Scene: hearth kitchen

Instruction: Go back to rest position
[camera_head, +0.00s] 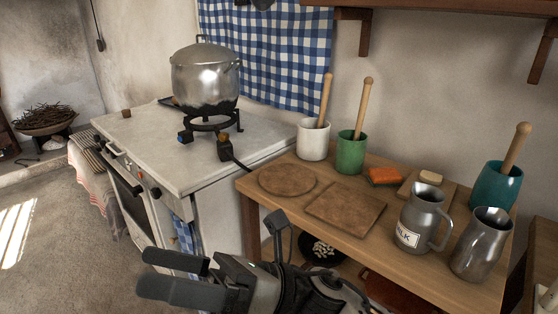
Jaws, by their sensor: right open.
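My right gripper (172,275) is at the bottom of the head view, in front of the stove and the wooden table. Its two dark fingers point left and stand apart, with nothing between them. The arm behind it comes in from the bottom edge and hides part of the table's lower area. My left gripper is not in view.
A white stove (180,150) carries a metal pot (204,80) on a burner stand. The wooden table (385,245) holds a white mug (313,142), a green mug (350,155), a teal mug (495,190), two metal jugs and flat boards. Open floor (60,230) lies at left.

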